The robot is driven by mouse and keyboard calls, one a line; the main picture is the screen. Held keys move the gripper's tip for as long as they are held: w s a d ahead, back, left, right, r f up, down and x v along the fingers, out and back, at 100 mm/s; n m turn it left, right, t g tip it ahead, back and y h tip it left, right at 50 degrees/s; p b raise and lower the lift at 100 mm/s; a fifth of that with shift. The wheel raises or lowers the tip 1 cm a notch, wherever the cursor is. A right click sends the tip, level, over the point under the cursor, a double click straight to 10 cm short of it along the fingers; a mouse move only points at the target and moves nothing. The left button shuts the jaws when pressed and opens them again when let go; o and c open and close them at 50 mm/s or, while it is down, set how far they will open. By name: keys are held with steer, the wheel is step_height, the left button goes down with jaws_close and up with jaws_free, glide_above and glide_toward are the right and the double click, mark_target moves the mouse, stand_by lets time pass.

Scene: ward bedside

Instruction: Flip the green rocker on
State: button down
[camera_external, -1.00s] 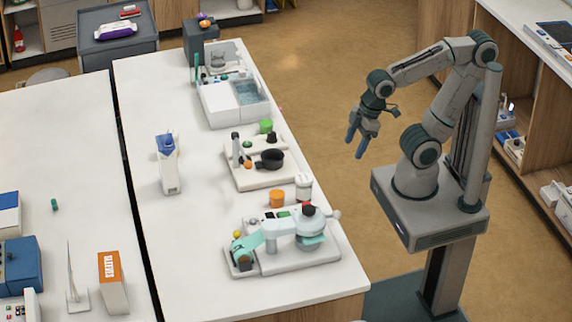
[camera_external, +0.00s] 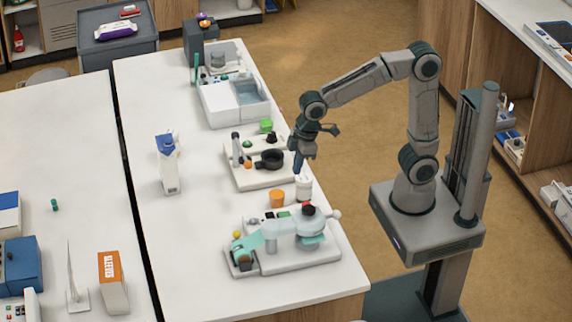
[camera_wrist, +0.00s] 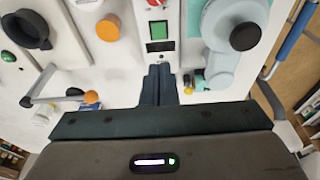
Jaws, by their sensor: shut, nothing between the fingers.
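In the wrist view a bright green square (camera_wrist: 158,29), apparently this rocker, lies above a dark-framed panel. Whether it is tipped on or off is too small to tell. My gripper (camera_external: 299,166) points down over the counter's right edge, behind the machine and close to the white jar. In the wrist view my gripper's fingers (camera_wrist: 159,70) are together and empty, just below the dark panel and apart from the rocker in the picture.
A white jar (camera_external: 304,188) and an orange cup (camera_external: 277,198) stand behind the machine. A board with a black pot (camera_external: 271,159) lies farther back. A red control (camera_wrist: 155,2) sits beyond the green square. Bare counter (camera_external: 190,235) lies left of the machine.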

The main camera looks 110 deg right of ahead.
mark_target(279, 213)
steer(key=shift+w+d+f, duration=0.15)
steer(key=shift+w+f, duration=0.25)
steer(key=shift+w, duration=0.25)
steer(key=shift+w+d+f, duration=0.1)
steer(key=shift+w+f, duration=0.3)
steer(key=shift+w, duration=0.2)
steer(key=shift+f, duration=0.15)
steer(key=p+x, duration=0.1)
steer(key=x, duration=1.2)
steer(key=shift+f, duration=0.4)
